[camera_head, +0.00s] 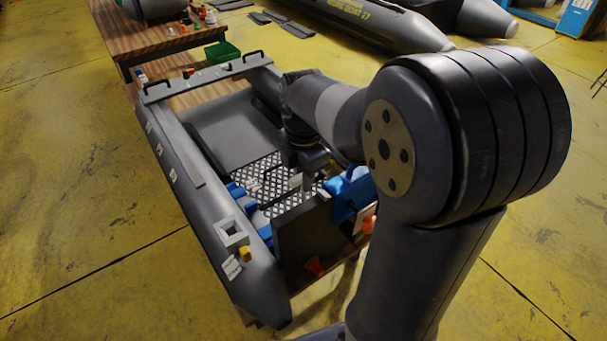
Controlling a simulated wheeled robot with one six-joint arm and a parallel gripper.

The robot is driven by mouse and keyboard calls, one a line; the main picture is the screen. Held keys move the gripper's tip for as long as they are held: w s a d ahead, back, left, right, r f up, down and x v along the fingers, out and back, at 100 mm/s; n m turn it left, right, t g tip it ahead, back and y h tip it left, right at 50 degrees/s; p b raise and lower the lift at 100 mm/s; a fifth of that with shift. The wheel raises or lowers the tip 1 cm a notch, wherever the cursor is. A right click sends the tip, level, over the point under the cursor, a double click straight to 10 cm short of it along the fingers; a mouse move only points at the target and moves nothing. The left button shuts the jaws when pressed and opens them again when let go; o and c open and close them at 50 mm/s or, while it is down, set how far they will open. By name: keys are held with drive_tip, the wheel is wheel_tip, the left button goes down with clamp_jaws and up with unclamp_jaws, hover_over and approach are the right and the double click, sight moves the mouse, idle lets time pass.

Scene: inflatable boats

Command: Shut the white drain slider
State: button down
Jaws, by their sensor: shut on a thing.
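My gripper (307,178) points down inside the near end of a grey inflatable boat (186,185), just behind its dark transom board (310,237). Its fingers are shut on a small pale piece (296,181), which I take to be the white drain slider. The fingers and my wrist partly cover this piece, and it is too small to tell how far it is slid.
A blue bracket (350,192) sits on the transom's right part, close to my arm. A pale square fitting (232,234) is on the left tube. A green bin (222,52) stands beyond the boat. The yellow floor at left is clear.

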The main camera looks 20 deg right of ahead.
drive_tip(key=shift+s+f+b, duration=0.1)
drive_tip(key=shift+f+b, duration=0.85)
drive_tip(key=shift+f, duration=0.75)
drive_tip(key=c, duration=1.2)
unclamp_jaws()
drive_tip(key=shift+r, duration=0.15)
drive_tip(key=shift+c, duration=0.2)
wheel_tip(320, 180, up, 7)
drive_tip(key=p, duration=0.6)
drive_tip(key=shift+r+p, duration=0.1)
drive_tip(key=shift+p, duration=0.25)
drive_tip(key=shift+f, duration=0.25)
wheel_tip(320, 180, down, 7)
drive_tip(key=b, duration=0.7)
drive_tip(key=shift+r+p, duration=0.6)
drive_tip(key=shift+r, duration=0.1)
